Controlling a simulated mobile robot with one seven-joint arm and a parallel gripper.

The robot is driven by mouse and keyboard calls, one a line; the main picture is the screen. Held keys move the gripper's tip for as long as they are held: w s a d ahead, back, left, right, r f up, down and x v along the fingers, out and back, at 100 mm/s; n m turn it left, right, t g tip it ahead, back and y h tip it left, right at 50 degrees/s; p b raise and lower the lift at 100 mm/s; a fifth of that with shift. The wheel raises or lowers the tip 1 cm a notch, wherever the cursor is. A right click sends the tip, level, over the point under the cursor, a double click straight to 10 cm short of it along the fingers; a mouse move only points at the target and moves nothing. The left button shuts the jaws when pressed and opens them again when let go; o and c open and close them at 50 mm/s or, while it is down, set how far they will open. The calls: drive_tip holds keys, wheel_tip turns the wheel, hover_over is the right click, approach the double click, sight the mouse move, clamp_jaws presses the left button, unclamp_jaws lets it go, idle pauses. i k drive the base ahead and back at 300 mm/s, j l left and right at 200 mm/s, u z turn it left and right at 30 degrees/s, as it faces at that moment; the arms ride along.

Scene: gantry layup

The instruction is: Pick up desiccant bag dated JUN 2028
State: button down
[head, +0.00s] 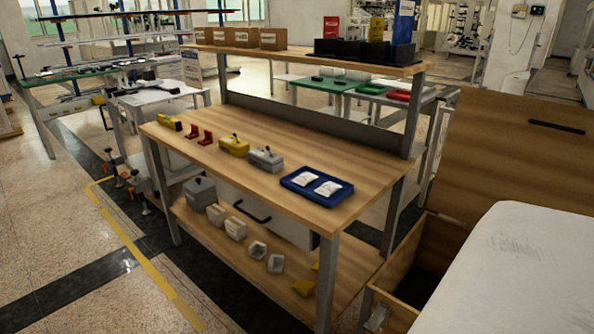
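Two small white bags lie side by side in a shallow blue tray (290,187) near the right end of the wooden workbench. One is the left white bag (306,178), the other the right white bag (327,188). Both carry faint dark print, too small to read, so I cannot tell which is dated JUN 2028. My gripper is not in view.
On the workbench (185,152) stand grey (266,158) and yellow (234,145) blocks with knobs and red brackets (200,134). A raised shelf (290,53) runs along its back. A large white surface (510,270) and an open wooden box (395,308) are at right.

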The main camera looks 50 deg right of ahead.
sight(304, 179)
drive_tip(key=i+z, duration=0.45)
drive_tip(key=i+j+z, duration=0.15)
drive_tip(key=i+z, duration=0.45)
drive_tip(key=z, duration=0.2)
drive_tip(key=i+z, duration=0.3)
drive_tip(key=z, duration=0.35)
drive_tip(key=i, duration=0.05)
